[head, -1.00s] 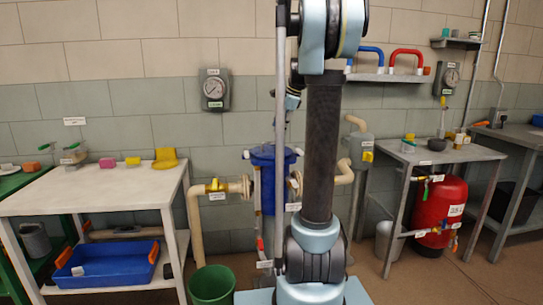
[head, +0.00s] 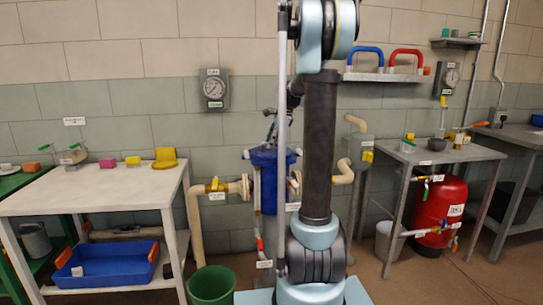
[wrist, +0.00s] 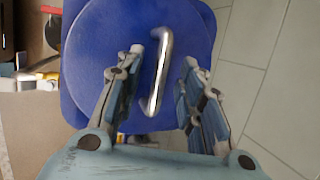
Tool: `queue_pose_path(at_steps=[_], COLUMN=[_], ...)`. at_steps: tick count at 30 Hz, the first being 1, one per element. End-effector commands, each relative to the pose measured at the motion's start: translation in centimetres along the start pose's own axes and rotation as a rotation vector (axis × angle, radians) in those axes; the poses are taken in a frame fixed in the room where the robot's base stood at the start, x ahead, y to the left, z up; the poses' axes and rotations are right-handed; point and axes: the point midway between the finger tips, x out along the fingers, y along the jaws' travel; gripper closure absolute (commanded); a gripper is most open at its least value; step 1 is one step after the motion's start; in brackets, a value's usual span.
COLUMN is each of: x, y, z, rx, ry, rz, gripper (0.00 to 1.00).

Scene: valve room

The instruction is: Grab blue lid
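The blue lid (wrist: 105,60) fills the upper middle of the wrist view, with a silver bar handle (wrist: 162,75) across it. In the head view the blue lid (head: 272,153) tops a blue vessel by the wall, partly hidden behind my arm. My gripper (wrist: 162,58) is open, with one finger on each side of the handle. Whether the fingers touch it cannot be told. In the head view my gripper (head: 271,127) is small, just above the lid, and partly covered by my arm.
Beige pipes with a yellow valve (head: 215,187) flank the vessel. A white table (head: 90,190) stands left, a green bucket (head: 211,287) in front. A grey table (head: 440,154) with a red tank (head: 440,205) under it stands right. A shelf (head: 388,77) hangs above.

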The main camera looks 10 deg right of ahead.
Motion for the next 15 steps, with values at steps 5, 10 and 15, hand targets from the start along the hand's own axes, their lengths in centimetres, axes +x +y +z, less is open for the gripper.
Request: queue_pose_path(at_steps=[5,10,15], x=[-0.03,-0.04,-0.05], y=[0.00,0.00,0.00], z=[0.01,0.02,0.03], rx=[0.000,0.000,0.000], ry=[0.000,0.000,0.000], rz=[0.000,0.000,0.000], gripper=[0.81,1.00,1.00])
